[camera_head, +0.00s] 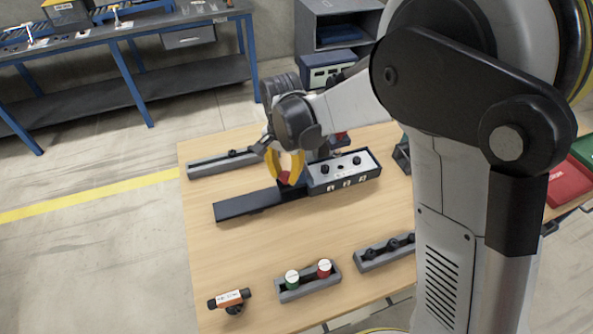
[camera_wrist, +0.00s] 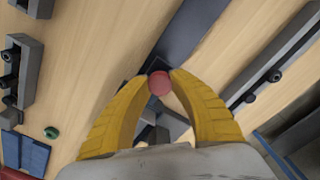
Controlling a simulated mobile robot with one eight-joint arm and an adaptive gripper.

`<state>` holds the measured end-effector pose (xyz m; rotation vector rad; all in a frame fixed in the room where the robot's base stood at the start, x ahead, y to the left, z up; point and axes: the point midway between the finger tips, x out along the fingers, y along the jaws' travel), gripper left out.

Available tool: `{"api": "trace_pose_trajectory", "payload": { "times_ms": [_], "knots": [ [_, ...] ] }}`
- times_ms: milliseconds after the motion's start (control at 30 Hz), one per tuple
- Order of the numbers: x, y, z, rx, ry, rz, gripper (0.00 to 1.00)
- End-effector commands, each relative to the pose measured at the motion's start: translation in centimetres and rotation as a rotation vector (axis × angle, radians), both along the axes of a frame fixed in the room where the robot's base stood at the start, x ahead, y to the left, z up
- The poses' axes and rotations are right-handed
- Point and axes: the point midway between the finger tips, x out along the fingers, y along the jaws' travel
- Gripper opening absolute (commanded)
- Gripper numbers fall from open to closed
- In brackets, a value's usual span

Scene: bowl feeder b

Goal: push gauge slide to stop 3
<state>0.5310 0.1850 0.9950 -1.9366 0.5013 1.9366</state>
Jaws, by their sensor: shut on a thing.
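The gauge stands mid-table. Its long dark rail (camera_head: 240,205) runs out to the left of a grey housing (camera_head: 345,166) with black knobs on top and several small white labels on its front. A slide with a red round knob (camera_head: 284,177) sits at the left end of the housing. My gripper (camera_head: 287,178) reaches down from the upper right, with its yellow fingers shut on the red knob. In the wrist view the knob (camera_wrist: 160,83) shows between the two fingertips (camera_wrist: 160,76), and the dark rail (camera_wrist: 188,38) runs away upward. Part of the slide is hidden by the fingers.
A grey rail (camera_head: 215,164) lies behind the gauge. In front are a holder (camera_head: 310,289) with green and red capped pieces, an orange and black tool (camera_head: 230,298), and a grey rack (camera_head: 372,259) with black pieces. The table's left front is mostly clear.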

Motion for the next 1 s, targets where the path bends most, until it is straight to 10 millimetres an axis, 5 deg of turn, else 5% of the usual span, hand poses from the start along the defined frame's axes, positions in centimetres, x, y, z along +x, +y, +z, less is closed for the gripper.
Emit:
{"api": "trace_pose_trajectory", "payload": {
  "times_ms": [233, 633, 667, 733, 1000],
  "knots": [
    [-1.6, 5.6, 0.0, 0.003, 0.001, 0.007, 0.0],
    [-1.9, 6.5, 0.0, 0.002, 0.001, 0.002, 0.0],
    [-1.9, 6.5, 0.0, 0.002, 0.001, 0.002, 0.31],
    [-1.9, 6.5, 0.0, 0.002, 0.001, 0.002, 0.51],
    [-1.9, 6.4, 0.0, 0.001, 0.0, 0.002, 0.51]
  ]
}}
